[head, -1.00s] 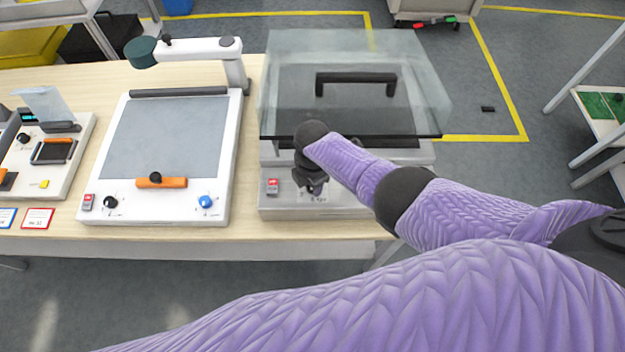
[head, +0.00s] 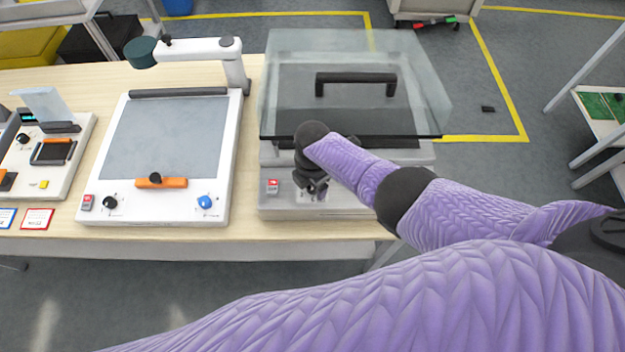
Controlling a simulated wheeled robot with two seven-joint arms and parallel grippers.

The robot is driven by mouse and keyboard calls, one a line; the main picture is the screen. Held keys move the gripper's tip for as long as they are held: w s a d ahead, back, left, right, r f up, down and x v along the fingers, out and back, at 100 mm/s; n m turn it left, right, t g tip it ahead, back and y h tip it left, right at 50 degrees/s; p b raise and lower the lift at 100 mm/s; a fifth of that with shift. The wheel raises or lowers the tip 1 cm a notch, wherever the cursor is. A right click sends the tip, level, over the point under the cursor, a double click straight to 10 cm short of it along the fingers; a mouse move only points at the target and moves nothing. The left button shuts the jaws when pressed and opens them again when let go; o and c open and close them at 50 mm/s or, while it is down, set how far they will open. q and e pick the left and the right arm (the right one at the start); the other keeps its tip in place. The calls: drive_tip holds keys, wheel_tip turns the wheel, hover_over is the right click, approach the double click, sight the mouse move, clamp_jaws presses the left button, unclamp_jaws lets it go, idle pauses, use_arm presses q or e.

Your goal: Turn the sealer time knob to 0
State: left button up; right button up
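The machine with the raised clear lid (head: 350,80) stands at the right end of the bench; I take it to be the sealer. Its pale front panel (head: 345,203) carries a red switch (head: 272,187) at the left. My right gripper (head: 314,190) points down at the panel, just right of that switch. The dark wrist and fingers cover the spot, so no knob shows there and its setting cannot be read. Whether the fingers are shut on anything is hidden. My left gripper is out of view.
Left of it stands a flat machine with a grey plate (head: 165,135), an orange handle (head: 162,183), a black knob (head: 110,202) and a blue knob (head: 205,202). A smaller device (head: 45,155) is at the far left.

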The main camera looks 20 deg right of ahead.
drive_tip(key=shift+r, duration=0.1)
wheel_tip(320, 180, up, 9)
drive_tip(key=p, duration=0.5)
drive_tip(key=shift+r+p, duration=0.3)
drive_tip(key=shift+r, duration=0.1)
